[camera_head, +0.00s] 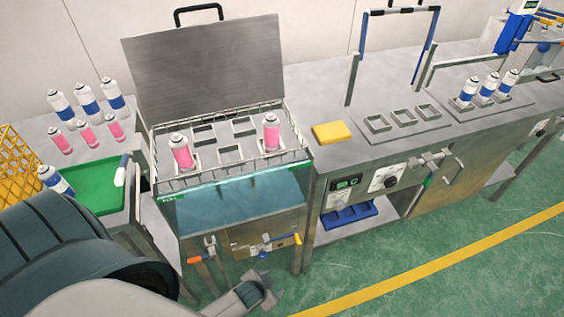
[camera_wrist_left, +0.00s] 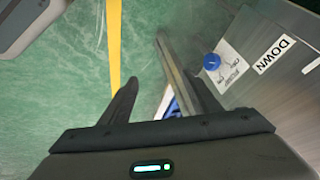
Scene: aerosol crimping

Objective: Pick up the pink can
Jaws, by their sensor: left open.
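Several pink cans with white tops show in the head view. One pink can (camera_head: 182,154) stands at the left of the wire basket (camera_head: 232,177), and another pink can (camera_head: 271,134) stands at its right. Three smaller-looking pink cans (camera_head: 87,136) stand on the table at the left. My left gripper (camera_head: 262,290) is low at the bottom of the head view, in front of the basket station and well away from the cans. In the left wrist view my left gripper (camera_wrist_left: 160,82) has its fingers apart with nothing held; no can shows there. My right gripper is not seen.
White-and-blue cans (camera_head: 87,100) stand behind the left pink cans, and one (camera_head: 55,180) is by the green tray (camera_head: 98,190). A raised metal lid (camera_head: 205,70) stands behind the basket. A yellow block (camera_head: 331,132) lies to its right. Valves and handles (camera_head: 265,245) project in front.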

